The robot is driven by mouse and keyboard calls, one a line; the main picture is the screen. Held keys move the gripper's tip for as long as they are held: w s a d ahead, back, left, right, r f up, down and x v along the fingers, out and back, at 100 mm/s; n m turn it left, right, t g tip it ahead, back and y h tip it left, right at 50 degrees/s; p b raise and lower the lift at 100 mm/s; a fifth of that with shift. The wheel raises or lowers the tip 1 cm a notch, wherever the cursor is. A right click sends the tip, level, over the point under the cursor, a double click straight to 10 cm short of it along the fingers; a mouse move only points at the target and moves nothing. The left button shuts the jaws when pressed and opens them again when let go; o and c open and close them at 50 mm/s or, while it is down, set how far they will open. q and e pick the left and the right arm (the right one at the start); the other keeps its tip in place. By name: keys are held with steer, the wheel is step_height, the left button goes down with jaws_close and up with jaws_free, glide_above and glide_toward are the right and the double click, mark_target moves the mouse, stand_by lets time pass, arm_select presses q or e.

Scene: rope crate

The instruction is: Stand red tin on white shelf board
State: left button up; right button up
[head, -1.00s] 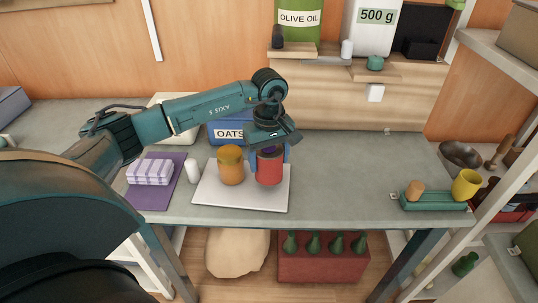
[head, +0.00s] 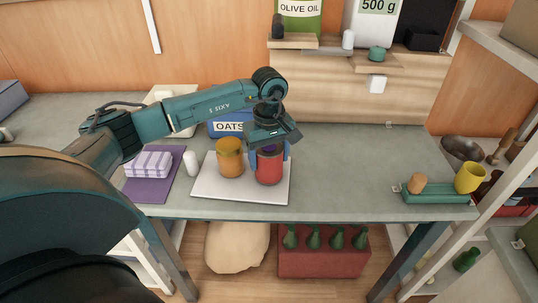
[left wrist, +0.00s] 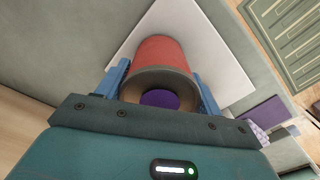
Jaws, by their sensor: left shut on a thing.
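The red tin (head: 269,169) is upright over the right part of the white board (head: 238,193) on the grey worktop. My left gripper (head: 269,153) points down from above and is shut on the tin, with a blue finger on each side. In the left wrist view the red tin (left wrist: 163,55) is between the fingers, its rim facing the camera and something purple inside. I cannot tell whether the tin's base touches the board. My right gripper is not in view.
An orange jar (head: 230,158) stands on the board just left of the tin. A white bottle (head: 191,164) and striped cloth (head: 149,165) are further left. A blue oats box (head: 228,127) is behind. The worktop to the right is clear up to a green tray (head: 436,198).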

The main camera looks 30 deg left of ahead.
arm_select(q)
steer(key=shift+f, duration=0.25)
steer(key=o, duration=1.3)
steer(key=shift+o, duration=0.2)
step_height(320, 180, up, 13)
steer(key=shift+r+b, duration=0.1)
steer(key=shift+b, duration=0.2)
